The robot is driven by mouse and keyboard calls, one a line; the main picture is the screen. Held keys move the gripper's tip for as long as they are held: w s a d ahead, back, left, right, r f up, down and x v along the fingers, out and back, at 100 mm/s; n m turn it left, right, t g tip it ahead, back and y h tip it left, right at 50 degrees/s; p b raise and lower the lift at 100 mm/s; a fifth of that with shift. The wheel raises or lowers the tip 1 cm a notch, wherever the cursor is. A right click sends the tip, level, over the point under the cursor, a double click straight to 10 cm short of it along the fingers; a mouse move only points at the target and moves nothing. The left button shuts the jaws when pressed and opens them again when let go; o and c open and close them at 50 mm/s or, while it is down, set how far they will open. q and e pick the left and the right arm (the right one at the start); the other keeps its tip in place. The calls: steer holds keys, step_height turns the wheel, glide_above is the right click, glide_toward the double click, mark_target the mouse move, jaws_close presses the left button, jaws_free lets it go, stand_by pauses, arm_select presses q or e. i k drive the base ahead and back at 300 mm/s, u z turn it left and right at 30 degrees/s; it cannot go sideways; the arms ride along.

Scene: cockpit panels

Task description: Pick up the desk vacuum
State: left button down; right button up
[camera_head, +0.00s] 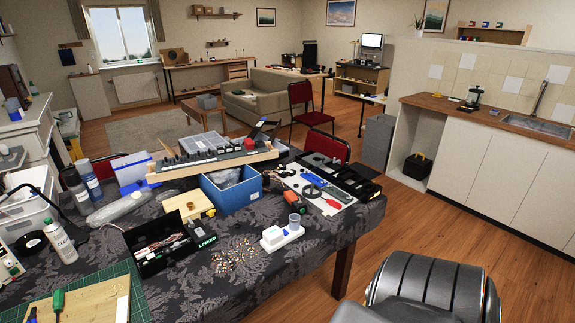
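A small white device with a clear greyish cup-shaped part at one end, which looks like the desk vacuum (281,239), sits on the dark patterned table near its right front edge. Nothing covers it from this view. A scatter of small coloured bits (237,258) lies on the cloth just left of it. Neither of my grippers shows in the head view, so I cannot see whether they are open or shut.
Left of the bits stands an open black box (160,246) with tools. Behind the vacuum are a blue bin (231,190) and a white board with tools (318,186). The cloth in front of the vacuum is clear.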

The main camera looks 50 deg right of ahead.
mark_target(283, 233)
steer(key=z, duration=0.9)
steer(key=i, duration=1)
steer(key=z, duration=2.75)
steer(key=i, duration=3.2)
steer(key=u, duration=2)
